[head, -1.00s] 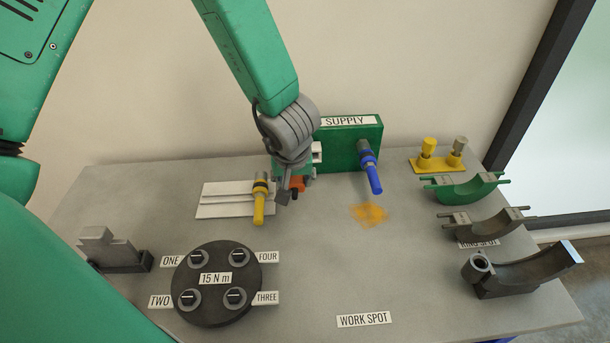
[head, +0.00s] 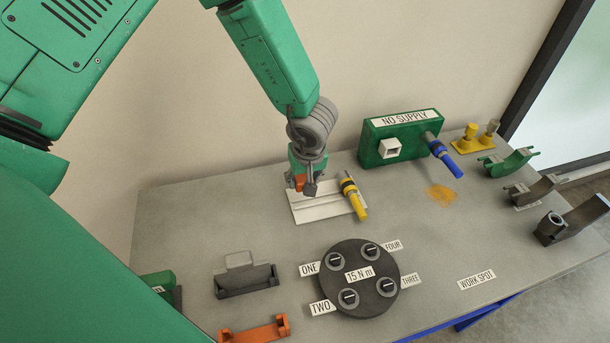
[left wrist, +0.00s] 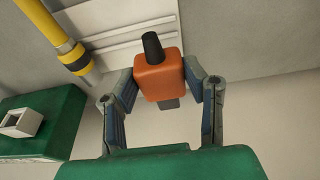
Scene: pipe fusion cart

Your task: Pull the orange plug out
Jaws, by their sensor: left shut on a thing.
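My left gripper (head: 306,187) is shut on the orange plug (head: 300,182) above the white ribbed plate (head: 330,207). In the left wrist view, the plug (left wrist: 158,82) is an orange block with a dark round end, held between both fingers. The green supply box (head: 398,137) stands at the back with a sign reading NO SUPPLY. Its white square socket (head: 390,148) is empty, and the plug is clear of it, to its left. The socket also shows in the left wrist view (left wrist: 20,124). My right gripper is not in view.
A yellow-handled tool (head: 354,199) lies by the plate, close right of my gripper. A blue handle (head: 446,161) sticks out of the box. A dark round disc (head: 345,290) with several knobs stands in front.

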